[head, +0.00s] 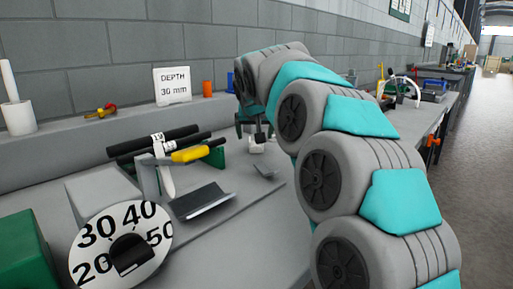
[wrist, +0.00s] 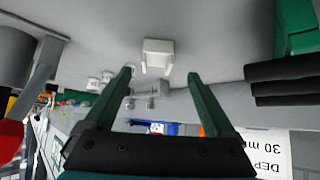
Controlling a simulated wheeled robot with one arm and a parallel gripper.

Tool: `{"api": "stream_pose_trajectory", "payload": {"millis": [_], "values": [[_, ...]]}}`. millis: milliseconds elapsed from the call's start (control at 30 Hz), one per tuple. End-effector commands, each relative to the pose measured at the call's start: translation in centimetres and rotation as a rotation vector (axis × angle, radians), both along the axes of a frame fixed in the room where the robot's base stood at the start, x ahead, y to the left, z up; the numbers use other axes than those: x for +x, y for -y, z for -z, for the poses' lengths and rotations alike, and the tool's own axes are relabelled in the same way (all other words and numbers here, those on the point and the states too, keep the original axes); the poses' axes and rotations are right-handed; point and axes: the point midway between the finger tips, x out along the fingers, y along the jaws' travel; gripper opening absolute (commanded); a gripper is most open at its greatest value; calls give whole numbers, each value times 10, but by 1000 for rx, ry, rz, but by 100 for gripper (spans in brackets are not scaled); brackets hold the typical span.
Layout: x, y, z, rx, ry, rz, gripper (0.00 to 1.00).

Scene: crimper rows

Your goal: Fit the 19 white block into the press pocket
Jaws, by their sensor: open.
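A small white block (wrist: 158,46) with two short prongs stands on the grey bench, just beyond my fingertips in the wrist view. I cannot read a number on it. A small white piece, probably the same block (head: 256,147), shows below my gripper (head: 254,128) in the head view. My gripper (wrist: 160,73) is open, with its two green fingers apart and nothing between them. The press (head: 160,165), with a yellow handle, black bars and a tag that seems to read 19, stands left of my gripper in the head view. Its pocket cannot be made out.
A numbered dial (head: 120,245) stands at the front left. A "DEPTH 30 mm" sign (head: 172,86) and an orange cup (head: 207,88) stand on the back ledge. A dark angled plate (head: 201,201) lies before the press. Several small white cylinders (wrist: 108,76) stand near the left finger.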

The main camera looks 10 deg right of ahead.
Motion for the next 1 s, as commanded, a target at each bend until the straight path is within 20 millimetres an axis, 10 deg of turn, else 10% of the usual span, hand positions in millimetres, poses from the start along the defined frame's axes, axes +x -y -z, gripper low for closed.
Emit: {"api": "stream_pose_trajectory", "payload": {"millis": [600,1000], "values": [[33,10,34,2,-1,1,90],[33,10,34,2,-2,1,45]]}}
